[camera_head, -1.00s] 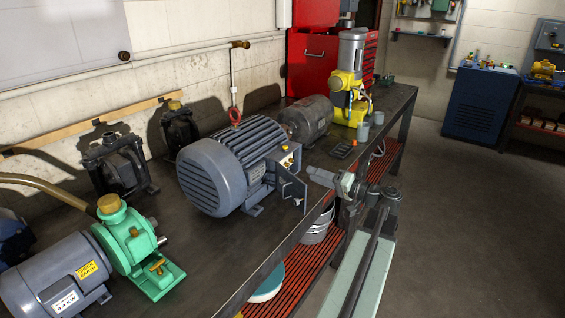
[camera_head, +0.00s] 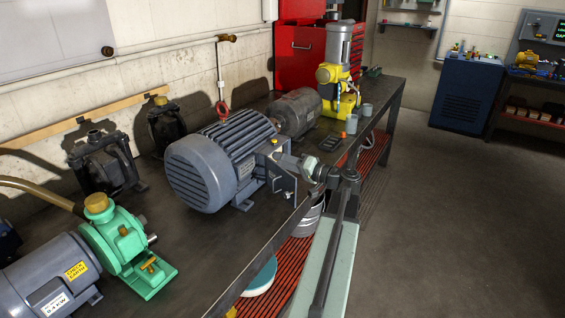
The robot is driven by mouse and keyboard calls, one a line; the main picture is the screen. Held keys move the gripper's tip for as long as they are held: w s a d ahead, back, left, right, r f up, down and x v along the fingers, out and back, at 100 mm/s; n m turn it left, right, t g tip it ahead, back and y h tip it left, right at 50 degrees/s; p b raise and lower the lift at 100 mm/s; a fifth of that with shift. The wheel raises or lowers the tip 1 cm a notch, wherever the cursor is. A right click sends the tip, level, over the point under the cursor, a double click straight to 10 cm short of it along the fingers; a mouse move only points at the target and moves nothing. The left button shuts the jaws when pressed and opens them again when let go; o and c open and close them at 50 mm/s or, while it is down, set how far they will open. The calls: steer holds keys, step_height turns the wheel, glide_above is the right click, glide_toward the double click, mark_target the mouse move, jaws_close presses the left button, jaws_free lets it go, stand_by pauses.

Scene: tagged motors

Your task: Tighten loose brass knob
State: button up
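Several brass-coloured parts show, and I cannot tell which is the loose knob. A brass cap (camera_head: 96,204) tops the green pump (camera_head: 118,243) at the lower left, and a brass tap handle (camera_head: 150,264) sits on its foot. A small yellow-orange part (camera_head: 273,142) shows at the side box of the grey finned motor (camera_head: 205,172). My arm reaches in from the right, ending in grey plates that appear to be my gripper (camera_head: 284,181), close beside that box. Whether it touches anything, or is open or shut, is unclear.
The dark workbench (camera_head: 198,262) has black pumps (camera_head: 102,165) behind. A smaller motor (camera_head: 296,112), a yellow machine (camera_head: 340,82) and cups (camera_head: 366,109) stand farther back. A red tool cabinet (camera_head: 304,54) is behind them. Open floor (camera_head: 455,230) lies to the right.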

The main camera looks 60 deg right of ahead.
jaws_close()
steer(key=shift+m, duration=7)
